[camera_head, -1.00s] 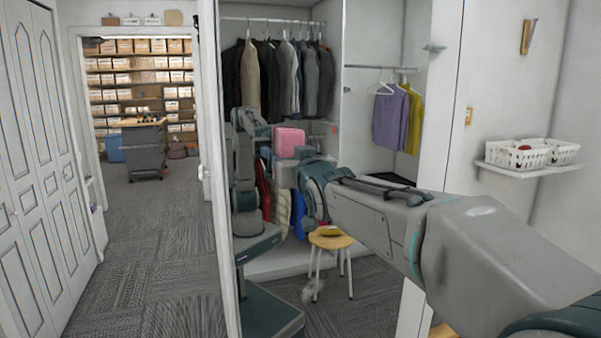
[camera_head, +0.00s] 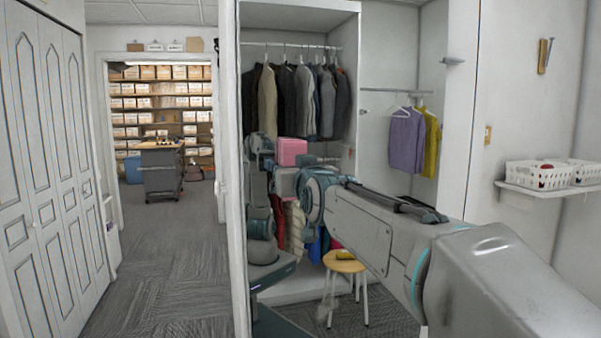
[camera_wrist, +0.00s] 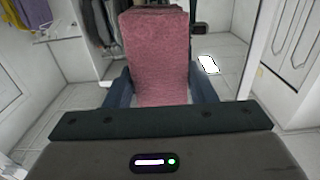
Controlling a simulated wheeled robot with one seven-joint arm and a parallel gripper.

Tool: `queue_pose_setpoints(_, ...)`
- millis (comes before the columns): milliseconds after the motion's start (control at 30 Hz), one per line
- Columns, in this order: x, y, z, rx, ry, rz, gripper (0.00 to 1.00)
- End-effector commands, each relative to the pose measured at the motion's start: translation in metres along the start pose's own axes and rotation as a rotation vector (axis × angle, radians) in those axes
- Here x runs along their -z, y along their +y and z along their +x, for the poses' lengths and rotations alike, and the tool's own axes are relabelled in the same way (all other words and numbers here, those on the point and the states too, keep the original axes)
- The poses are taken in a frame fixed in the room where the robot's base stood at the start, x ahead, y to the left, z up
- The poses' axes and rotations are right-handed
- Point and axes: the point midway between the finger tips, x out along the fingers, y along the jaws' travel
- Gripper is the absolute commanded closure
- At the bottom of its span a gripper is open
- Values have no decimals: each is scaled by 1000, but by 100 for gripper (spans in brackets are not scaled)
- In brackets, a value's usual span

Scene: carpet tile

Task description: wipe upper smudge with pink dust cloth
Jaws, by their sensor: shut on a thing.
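The pink dust cloth (camera_wrist: 155,50) stands upright in the wrist view as a flat block. My gripper (camera_wrist: 160,84) is shut on it, with one dark finger on each side. In the head view the cloth (camera_head: 292,151) shows beyond the end of my arm, in front of a tall panel that appears to be a mirror and holds a reflection of my body. I cannot make out an upper smudge. Contact between cloth and panel cannot be told.
Hanging dark jackets (camera_head: 298,100) and a purple garment (camera_head: 406,140) show in the closet scene. A round stool (camera_head: 344,262) stands below. A wall shelf with white baskets (camera_head: 538,175) is at the right. The carpeted corridor (camera_head: 165,250) at the left is clear.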

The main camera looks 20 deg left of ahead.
Motion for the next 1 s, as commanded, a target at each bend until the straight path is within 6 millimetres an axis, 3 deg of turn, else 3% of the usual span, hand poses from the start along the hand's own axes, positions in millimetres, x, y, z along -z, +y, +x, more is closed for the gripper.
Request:
queue_pose_setpoints(433, 1, -12, -1, 2, -1, -1, 68)
queue_pose_setpoints(600, 8, -11, -3, 1, 0, 0, 68)
queue_pose_setpoints(1000, 3, 4, -1, -4, 1, 0, 68)
